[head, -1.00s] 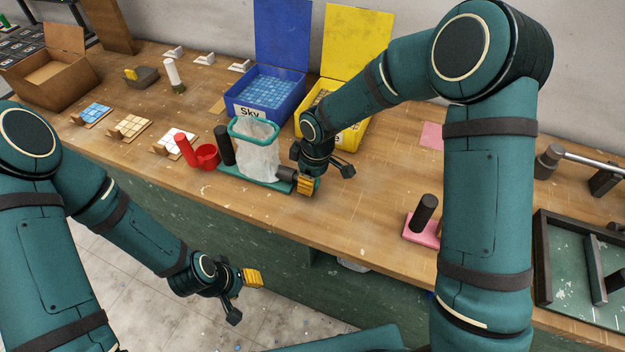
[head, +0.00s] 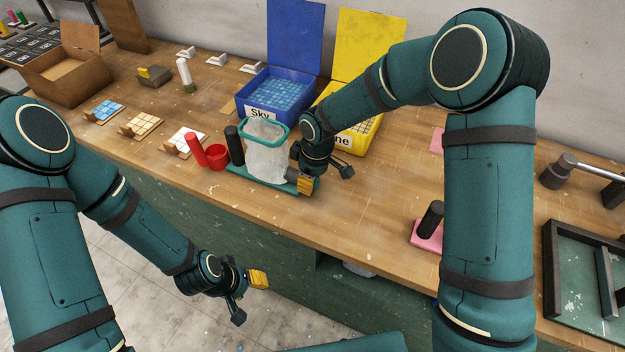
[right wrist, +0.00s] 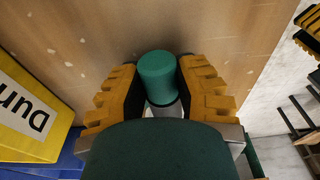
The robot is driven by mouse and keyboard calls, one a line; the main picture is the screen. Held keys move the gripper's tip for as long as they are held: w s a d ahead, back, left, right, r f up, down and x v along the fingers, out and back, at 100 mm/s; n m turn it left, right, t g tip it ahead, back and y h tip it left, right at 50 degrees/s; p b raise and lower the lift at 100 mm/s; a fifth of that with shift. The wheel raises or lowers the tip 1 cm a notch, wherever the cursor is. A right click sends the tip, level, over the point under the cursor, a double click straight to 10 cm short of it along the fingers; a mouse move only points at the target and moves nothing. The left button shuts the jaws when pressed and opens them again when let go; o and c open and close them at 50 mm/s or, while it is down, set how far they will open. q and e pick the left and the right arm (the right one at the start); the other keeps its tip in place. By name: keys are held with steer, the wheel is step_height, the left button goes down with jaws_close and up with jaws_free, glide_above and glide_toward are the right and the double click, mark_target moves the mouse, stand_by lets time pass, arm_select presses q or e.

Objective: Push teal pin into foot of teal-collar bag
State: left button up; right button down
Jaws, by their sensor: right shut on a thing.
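The clear bag (head: 265,160) stands upright with its teal collar (head: 281,135) open at the top, on a teal base (head: 238,172). My right gripper (head: 305,185) is low at the bag's right side, close to its foot. In the right wrist view the teal pin (right wrist: 157,72) stands between the two yellow-and-black fingers, which are shut on it; a pale grey part shows below it. The pin's far end and the foot opening are hidden. My left gripper (head: 258,280) hangs in front of the bench, away from the bag; its finger gap cannot be made out.
A dark cylinder (head: 235,146), a red cylinder (head: 197,150) and a red cup (head: 216,157) stand left of the bag. Behind are a blue bin (head: 240,107) and a yellow bin (head: 362,143). A pink stand (head: 424,240) is right. Bench between is clear.

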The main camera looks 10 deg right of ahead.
steer(key=c, duration=0.7)
jaws_free()
steer(key=r, duration=0.8)
steer(key=d+r, duration=0.1)
steer(key=r, duration=0.3)
steer(key=shift+s+d, duration=0.1)
steer(key=shift+s, duration=0.3)
